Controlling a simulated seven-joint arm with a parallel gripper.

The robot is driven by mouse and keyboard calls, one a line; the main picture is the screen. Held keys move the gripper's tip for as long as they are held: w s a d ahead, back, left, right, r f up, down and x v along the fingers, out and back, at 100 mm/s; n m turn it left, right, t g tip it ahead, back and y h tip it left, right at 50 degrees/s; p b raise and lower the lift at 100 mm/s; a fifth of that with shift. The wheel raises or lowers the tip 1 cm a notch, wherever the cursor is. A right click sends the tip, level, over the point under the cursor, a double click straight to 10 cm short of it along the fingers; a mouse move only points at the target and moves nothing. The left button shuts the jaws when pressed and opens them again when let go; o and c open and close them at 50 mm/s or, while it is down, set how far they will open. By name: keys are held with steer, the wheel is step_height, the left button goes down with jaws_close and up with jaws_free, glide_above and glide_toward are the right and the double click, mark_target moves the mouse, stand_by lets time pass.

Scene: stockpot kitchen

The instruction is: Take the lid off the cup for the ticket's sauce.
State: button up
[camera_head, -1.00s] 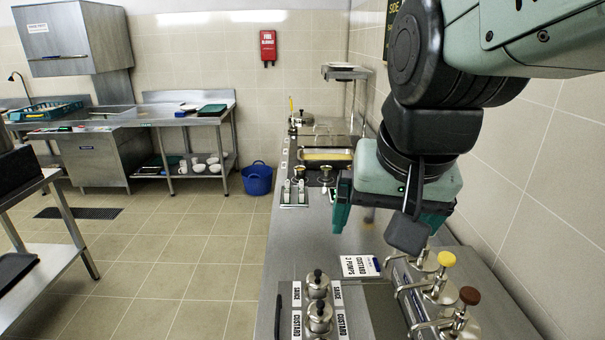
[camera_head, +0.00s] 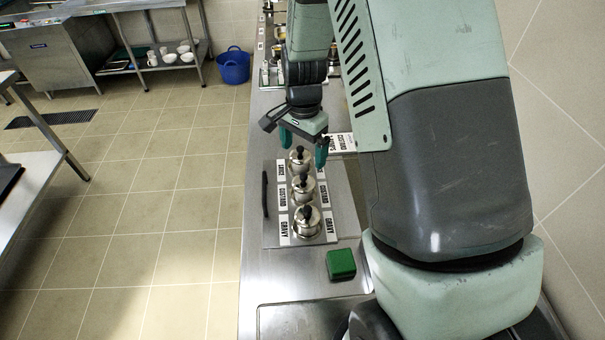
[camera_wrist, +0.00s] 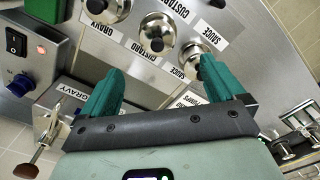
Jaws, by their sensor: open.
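Three steel cups with black-knobbed lids stand in a row on a labelled plate (camera_head: 271,238). In the head view the far one is the sauce cup (camera_head: 300,164), the middle one the custard cup (camera_head: 303,190), the near one the gravy cup (camera_head: 307,228). In the wrist view the custard cup (camera_wrist: 158,34) lies between the gravy cup (camera_wrist: 106,10) and the sauce cup (camera_wrist: 192,57). The ticket (camera_head: 341,142), reading CUSTARD in the earlier frame, lies behind the row. My gripper (camera_head: 303,145) is open and empty, above the far end of the row; in the wrist view its fingers (camera_wrist: 162,66) point towards the cups.
A green block (camera_head: 341,264) sits on the counter in front of the plate. A dark bar (camera_head: 265,194) lies along the plate's left side. A blue bucket (camera_head: 233,66) stands on the floor.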

mark_target(303, 175)
steer(key=f, duration=0.9)
steer(key=shift+s+f, duration=0.15)
steer(key=shift+s, duration=0.1)
steer(key=shift+c, duration=0.2)
steer(key=c, duration=1.1)
